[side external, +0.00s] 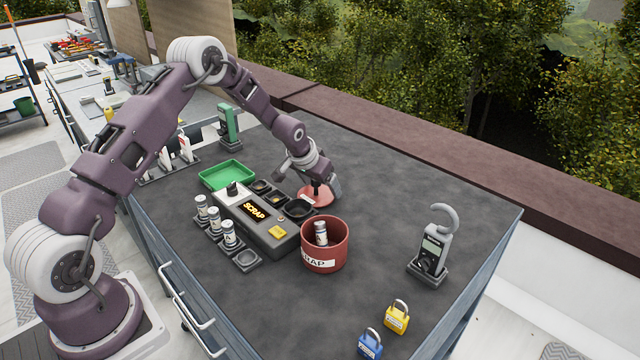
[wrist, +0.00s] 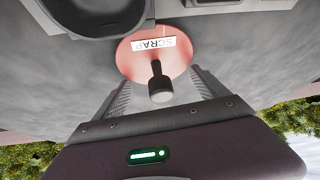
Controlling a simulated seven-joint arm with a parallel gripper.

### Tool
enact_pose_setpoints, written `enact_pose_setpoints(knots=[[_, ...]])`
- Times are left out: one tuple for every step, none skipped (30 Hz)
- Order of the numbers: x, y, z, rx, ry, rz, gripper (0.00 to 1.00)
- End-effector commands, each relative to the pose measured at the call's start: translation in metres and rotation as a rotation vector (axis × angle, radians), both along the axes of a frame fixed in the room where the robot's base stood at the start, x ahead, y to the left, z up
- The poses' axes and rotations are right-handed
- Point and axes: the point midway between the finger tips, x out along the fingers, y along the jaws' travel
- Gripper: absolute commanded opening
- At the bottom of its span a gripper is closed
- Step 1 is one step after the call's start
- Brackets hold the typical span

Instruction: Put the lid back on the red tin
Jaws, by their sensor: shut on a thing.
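The red tin (side external: 325,252) stands open on the grey worktop, with a "SCRAP" label on its front and a white-and-grey cylinder (side external: 321,233) upright inside. The red lid (side external: 313,198) is behind the tin, apart from it. In the wrist view the round lid (wrist: 135,62) shows a "SCRAP" label and a black knob (wrist: 157,72). My gripper (side external: 317,186) is above the lid, shut on its knob; the fingers flank the knob in the wrist view (wrist: 160,88). I cannot tell whether the lid touches the worktop.
Several cylinders (side external: 214,218) sit in holders, near a green tray (side external: 227,175). A clamp meter (side external: 434,246) and two padlocks (side external: 396,318) stand right.

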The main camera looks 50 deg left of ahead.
Motion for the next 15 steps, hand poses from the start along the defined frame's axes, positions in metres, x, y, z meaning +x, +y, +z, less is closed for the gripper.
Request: enact_pose_setpoints(knots=[[0.0007, 0.0001, 0.0013, 0.000, -0.003, 0.000, 0.30], [0.0006, 0.0001, 0.0015, 0.000, -0.002, 0.000, 0.30], [0.0006, 0.0000, 0.0015, 0.000, -0.002, 0.000, 0.30], [0.0006, 0.0000, 0.0016, 0.000, -0.002, 0.000, 0.30], [0.0006, 0.0000, 0.0014, 0.000, -0.002, 0.000, 0.30], [0.0006, 0.0000, 0.0004, 0.000, -0.002, 0.000, 0.30], [0.0005, -0.0001, -0.0005, 0.000, -0.002, 0.000, 0.30], [0.0005, -0.0001, -0.0013, 0.000, -0.002, 0.000, 0.30], [0.0006, 0.0000, -0.0008, 0.000, -0.002, 0.000, 0.92], [0.0006, -0.0001, -0.0008, 0.000, -0.002, 0.000, 0.97], [0.0005, 0.0000, -0.0007, 0.000, -0.002, 0.000, 1.00], [0.0006, -0.0001, -0.0007, 0.000, -0.002, 0.000, 1.00], [0.0006, -0.0001, -0.0007, 0.000, -0.002, 0.000, 1.00], [0.0006, -0.0001, -0.0007, 0.000, -0.002, 0.000, 1.00], [0.0006, -0.0001, -0.0007, 0.000, -0.002, 0.000, 1.00]])
